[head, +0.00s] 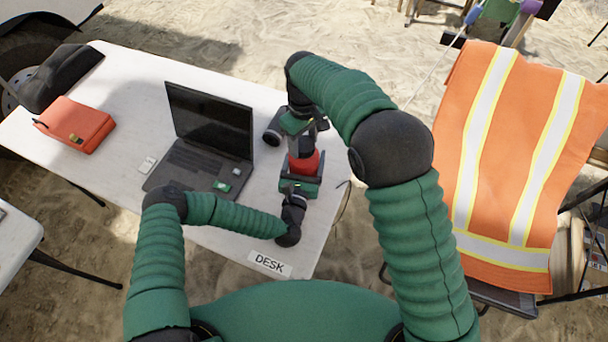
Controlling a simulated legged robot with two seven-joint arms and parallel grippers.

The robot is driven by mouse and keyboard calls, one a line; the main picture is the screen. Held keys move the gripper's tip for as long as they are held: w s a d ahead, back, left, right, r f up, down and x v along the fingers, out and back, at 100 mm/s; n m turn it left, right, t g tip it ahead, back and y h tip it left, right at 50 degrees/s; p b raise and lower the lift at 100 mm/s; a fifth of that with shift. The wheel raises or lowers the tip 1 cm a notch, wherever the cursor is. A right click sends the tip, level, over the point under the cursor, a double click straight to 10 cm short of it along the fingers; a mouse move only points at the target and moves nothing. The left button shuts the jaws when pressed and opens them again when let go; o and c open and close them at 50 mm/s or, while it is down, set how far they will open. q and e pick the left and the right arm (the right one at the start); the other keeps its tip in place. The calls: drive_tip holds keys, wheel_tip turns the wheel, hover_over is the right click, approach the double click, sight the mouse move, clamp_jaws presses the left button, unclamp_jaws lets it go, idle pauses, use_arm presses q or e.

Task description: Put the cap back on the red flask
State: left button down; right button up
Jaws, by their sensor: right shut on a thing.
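The red flask (304,166) stands on the right part of the desk, right of the laptop. My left gripper (301,180) reaches it from the near side, with green jaws on both sides of its lower part. I cannot tell whether these jaws press on it. My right gripper (303,135) comes down from the far side, above the flask, and is shut on a dark piece that looks like the cap (307,147). The cap is at the top of the flask, partly hidden by the gripper. I cannot tell if it touches the neck.
An open laptop (205,135) stands left of the grippers on the white desk (130,100). A red case (75,124) and a black bag (62,78) lie at the far left. An orange vest (505,150) hangs over a chair at the right. The desk's right edge is close to the flask.

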drive_tip(key=shift+m, duration=0.8)
drive_tip(key=o, duration=1.6)
drive_tip(key=shift+o, duration=0.2)
use_arm(q)
unclamp_jaws()
use_arm(e)
wheel_tip(320, 180, up, 12)
drive_tip(key=shift+w+f, duration=0.1)
